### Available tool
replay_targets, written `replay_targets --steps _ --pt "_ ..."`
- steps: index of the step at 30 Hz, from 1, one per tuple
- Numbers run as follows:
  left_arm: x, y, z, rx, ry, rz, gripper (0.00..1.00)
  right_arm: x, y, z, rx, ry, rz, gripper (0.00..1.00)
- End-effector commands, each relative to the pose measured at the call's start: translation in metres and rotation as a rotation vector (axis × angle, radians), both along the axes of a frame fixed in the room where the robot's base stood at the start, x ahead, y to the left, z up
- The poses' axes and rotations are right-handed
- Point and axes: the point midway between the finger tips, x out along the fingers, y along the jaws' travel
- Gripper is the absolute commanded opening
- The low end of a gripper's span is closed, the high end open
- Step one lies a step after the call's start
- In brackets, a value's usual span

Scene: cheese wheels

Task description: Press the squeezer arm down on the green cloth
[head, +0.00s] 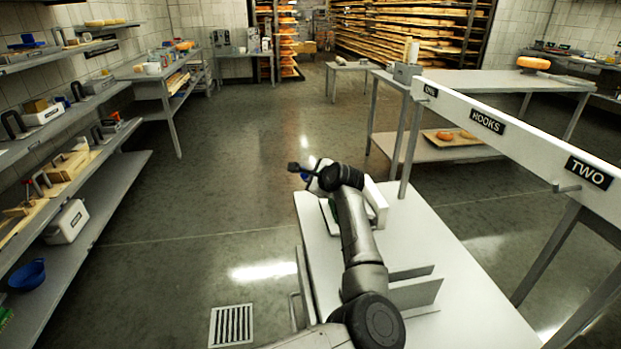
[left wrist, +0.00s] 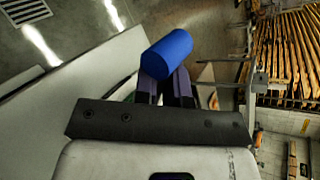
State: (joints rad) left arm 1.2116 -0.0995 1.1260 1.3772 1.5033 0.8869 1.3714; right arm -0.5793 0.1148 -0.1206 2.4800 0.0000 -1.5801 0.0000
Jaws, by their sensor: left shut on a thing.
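My left gripper (left wrist: 166,80) is shut on a blue cylindrical handle (left wrist: 168,52), which looks like the grip of the squeezer arm. The handle lies across the fingertips in the left wrist view. In the head view a small bit of the blue handle (head: 304,177) shows below the gripper, and my wrist hides most of the rest. The white squeezer (head: 376,202) stands on the white table, partly behind my left arm. A dark green edge (head: 327,214) beside it may be the green cloth, mostly hidden. I cannot tell whether the squeezer touches it. My right gripper is not in view.
The white table (head: 455,295) is clear at its front right. A grey angled plate (head: 415,290) stands beside my arm. A white rail with labels (head: 487,122) runs along the right. Loaded shelves (head: 75,180) stand at the left, with open floor between.

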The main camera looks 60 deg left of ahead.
Motion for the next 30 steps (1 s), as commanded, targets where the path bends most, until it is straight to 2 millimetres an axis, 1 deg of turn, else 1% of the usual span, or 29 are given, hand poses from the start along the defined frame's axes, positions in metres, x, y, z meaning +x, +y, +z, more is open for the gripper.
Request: replay_targets --steps 8,9,16,25,28,30 --pt "0.0 0.0 0.0 0.001 -0.001 0.0 0.0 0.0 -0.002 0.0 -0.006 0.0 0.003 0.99" --pt "0.0 0.0 0.0 0.001 -0.001 0.0 0.13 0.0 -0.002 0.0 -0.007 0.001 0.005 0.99" --pt "0.0 0.0 0.0 0.0 0.0 0.0 0.35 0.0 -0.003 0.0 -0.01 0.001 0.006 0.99" --pt "0.0 -0.002 0.001 0.0 0.0 -0.002 0.36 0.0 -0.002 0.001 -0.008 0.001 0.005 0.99" --pt "0.001 -0.01 0.006 -0.001 0.0 -0.002 0.36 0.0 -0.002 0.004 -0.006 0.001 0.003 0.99" --pt "0.001 -0.02 0.012 0.0 0.0 -0.003 0.36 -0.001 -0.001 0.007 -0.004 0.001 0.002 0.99"
